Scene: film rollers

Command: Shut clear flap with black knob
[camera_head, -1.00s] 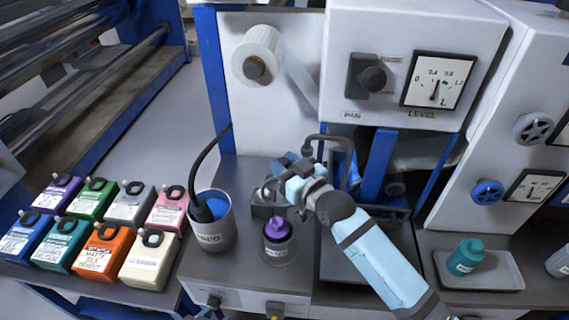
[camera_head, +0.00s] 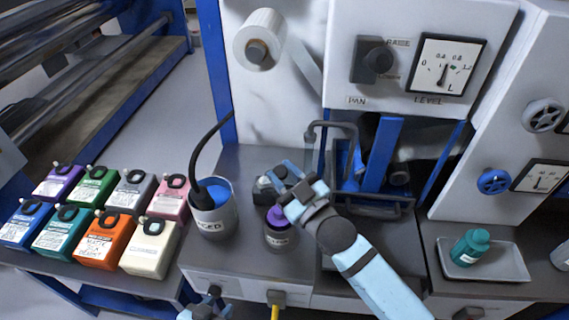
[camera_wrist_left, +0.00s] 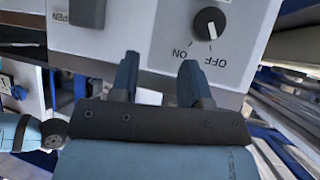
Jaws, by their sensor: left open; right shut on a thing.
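I cannot make out a clear flap or its black knob for certain. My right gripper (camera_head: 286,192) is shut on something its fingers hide. It is at a small grey box (camera_head: 264,187), just above and behind the purple-capped jar (camera_head: 281,235). My left gripper (camera_head: 205,311) is only partly visible at the head view's bottom edge. In the left wrist view its two fingers (camera_wrist_left: 158,82) are apart, with nothing seen between them. They face a pale panel with a black ON/OFF knob (camera_wrist_left: 209,23).
Several coloured cans (camera_head: 98,248) fill the left bench. A black-framed pan (camera_head: 372,207) lies right of my right gripper. A tray (camera_head: 505,263) holds a teal bottle (camera_head: 470,247).

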